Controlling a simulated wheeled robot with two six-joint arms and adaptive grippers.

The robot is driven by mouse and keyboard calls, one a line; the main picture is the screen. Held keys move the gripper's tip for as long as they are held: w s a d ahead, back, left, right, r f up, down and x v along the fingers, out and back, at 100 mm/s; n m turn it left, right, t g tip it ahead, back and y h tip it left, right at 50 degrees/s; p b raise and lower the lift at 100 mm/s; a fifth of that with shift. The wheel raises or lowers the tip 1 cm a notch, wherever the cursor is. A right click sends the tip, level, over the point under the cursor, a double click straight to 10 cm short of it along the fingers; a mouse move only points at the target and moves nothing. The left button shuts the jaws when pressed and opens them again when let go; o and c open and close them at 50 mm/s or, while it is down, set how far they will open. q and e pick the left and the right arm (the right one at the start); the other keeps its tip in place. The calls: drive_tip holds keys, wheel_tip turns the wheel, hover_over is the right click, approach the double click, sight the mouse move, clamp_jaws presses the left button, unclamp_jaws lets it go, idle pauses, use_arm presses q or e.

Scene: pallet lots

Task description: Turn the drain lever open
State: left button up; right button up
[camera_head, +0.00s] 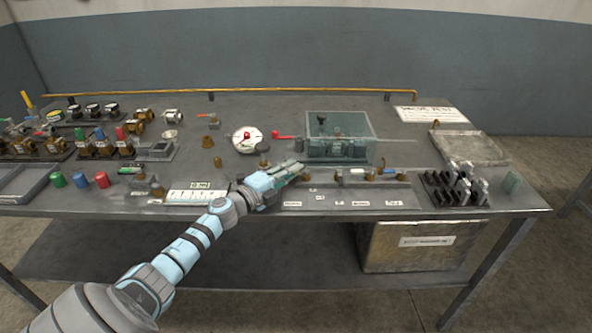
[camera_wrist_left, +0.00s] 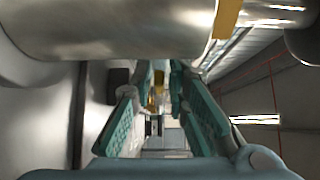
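My left gripper (camera_head: 293,170) reaches over the front middle of the bench, just in front of the clear-covered test box. In the left wrist view its two teal fingers (camera_wrist_left: 160,95) stand apart with nothing seen held between them. A red lever (camera_head: 283,137) sticks out left of the box, behind the gripper and apart from it. I cannot tell which of these is the drain lever. A large metal cylinder (camera_wrist_left: 120,25) crosses the top of the wrist view. My right gripper is not in view.
A round gauge (camera_head: 246,139) and the clear box (camera_head: 352,127) stand behind my arm. A black rack (camera_head: 455,186) and a flat tray (camera_head: 471,148) are at the right. Several valves and coloured caps (camera_head: 79,179) crowd the left. The bench's back strip is fairly clear.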

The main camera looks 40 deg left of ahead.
use_arm(q)
clamp_jaws()
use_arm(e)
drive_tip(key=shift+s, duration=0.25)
